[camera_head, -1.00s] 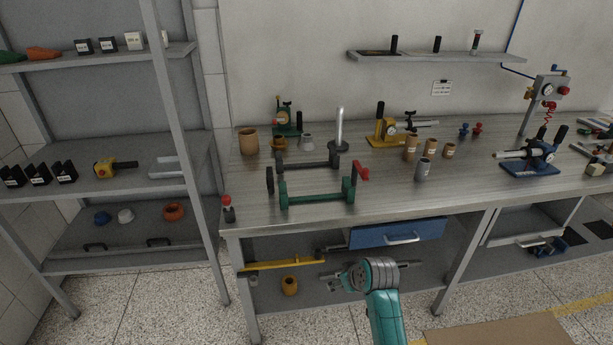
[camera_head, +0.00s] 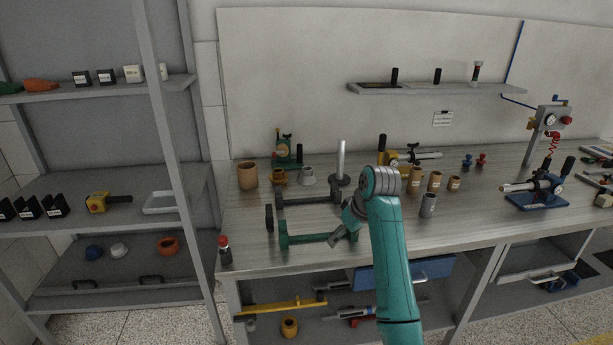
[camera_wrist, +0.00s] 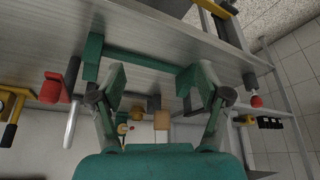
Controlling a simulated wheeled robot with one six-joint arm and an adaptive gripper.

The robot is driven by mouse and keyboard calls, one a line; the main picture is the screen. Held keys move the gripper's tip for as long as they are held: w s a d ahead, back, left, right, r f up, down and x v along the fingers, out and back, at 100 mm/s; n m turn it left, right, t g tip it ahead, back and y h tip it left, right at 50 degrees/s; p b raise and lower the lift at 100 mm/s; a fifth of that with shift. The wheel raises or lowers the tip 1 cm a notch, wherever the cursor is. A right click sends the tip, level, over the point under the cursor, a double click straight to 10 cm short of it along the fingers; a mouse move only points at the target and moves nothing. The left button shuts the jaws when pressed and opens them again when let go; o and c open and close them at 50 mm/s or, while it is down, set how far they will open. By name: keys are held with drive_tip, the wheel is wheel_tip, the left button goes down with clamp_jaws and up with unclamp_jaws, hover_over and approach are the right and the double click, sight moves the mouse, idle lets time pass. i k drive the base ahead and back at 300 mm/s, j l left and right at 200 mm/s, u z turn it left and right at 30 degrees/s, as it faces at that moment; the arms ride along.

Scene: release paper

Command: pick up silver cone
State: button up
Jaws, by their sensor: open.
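The silver cone (camera_head: 308,176) stands upright toward the back left of the workbench (camera_head: 340,262), wide end down. It is just right of a golden-brown part and left of an upright metal rod. My gripper (camera_head: 343,226) is over the front part of the bench, nearer than the cone and to its right, with a clear gap between them. In the wrist view my gripper (camera_wrist: 158,82) has its two fingers spread, with nothing held. The cone is too small there to tell surely among the parts between the fingers.
Green (camera_head: 308,239) and dark grey (camera_head: 306,199) bar frames lie between my gripper and the cone. A brown cup (camera_head: 247,176) stands left of the cone. Several brown cylinders and a grey one (camera_head: 428,205) stand right of my arm. A shelf rack (camera_head: 180,150) is at the left.

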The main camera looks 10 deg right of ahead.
sight(308, 178)
drive_tip(key=i, duration=1.65)
